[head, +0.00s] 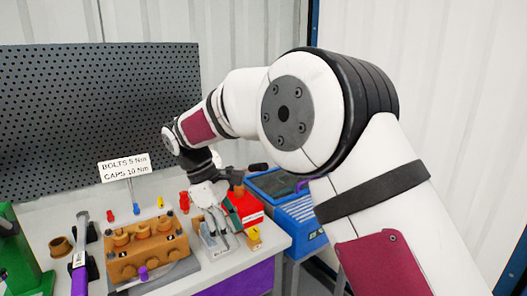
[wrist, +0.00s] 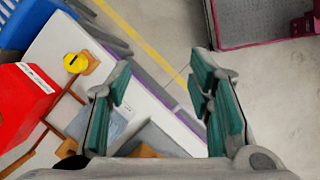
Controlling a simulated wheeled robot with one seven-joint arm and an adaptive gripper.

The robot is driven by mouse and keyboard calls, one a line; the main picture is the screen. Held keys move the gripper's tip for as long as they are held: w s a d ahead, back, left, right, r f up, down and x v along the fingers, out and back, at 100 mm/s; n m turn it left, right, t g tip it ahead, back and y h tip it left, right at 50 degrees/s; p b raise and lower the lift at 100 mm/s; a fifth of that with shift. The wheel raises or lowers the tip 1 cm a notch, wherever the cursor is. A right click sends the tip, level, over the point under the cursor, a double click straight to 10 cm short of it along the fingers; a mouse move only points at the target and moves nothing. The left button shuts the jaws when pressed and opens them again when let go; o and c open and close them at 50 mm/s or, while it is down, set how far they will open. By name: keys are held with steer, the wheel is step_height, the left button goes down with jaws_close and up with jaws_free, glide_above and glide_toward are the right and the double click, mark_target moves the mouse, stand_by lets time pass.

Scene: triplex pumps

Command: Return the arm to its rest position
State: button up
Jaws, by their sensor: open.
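My white arm reaches from the right across the head view, and my gripper (head: 228,212) points down over the right end of the workbench (head: 190,287). In the wrist view my gripper (wrist: 160,70) has its two green-padded fingers spread apart. Nothing is between them; the bench's edge and the grey floor show behind. In the head view the fingers partly cover a grey tray (head: 214,243) and sit just left of a red box (head: 250,215). I cannot tell whether they touch anything there.
A bronze pump block (head: 145,252) stands on the bench, with a purple-handled tool (head: 80,262) to its left. A small sign (head: 125,168) and a dark pegboard (head: 90,110) are behind. A blue crate (head: 308,240) stands right of the bench.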

steer(key=s+d+r+m+t+y+p, duration=0.1)
steer(key=s+d+r+m, duration=0.2)
steer(key=s+d+r, duration=0.4)
steer(key=s+d+r+m+t+y+p, duration=0.1)
steer(key=s+d+r+m, duration=0.3)
steer(key=d+r, duration=0.45)
steer(key=s+d+f+m+t+y+p, duration=0.1)
steer(key=s+d+m, duration=0.3)
steer(key=s, duration=0.5)
steer(key=s+d+f+m+t+y+p, duration=0.1)
steer(key=s+d+f+m+t, duration=0.1)
steer(key=s+d+m, duration=0.2)
steer(key=s+d, duration=0.3)
steer(key=s, duration=0.3)
steer(key=shift+s+m, duration=0.25)
steer(key=shift+m, duration=0.05)
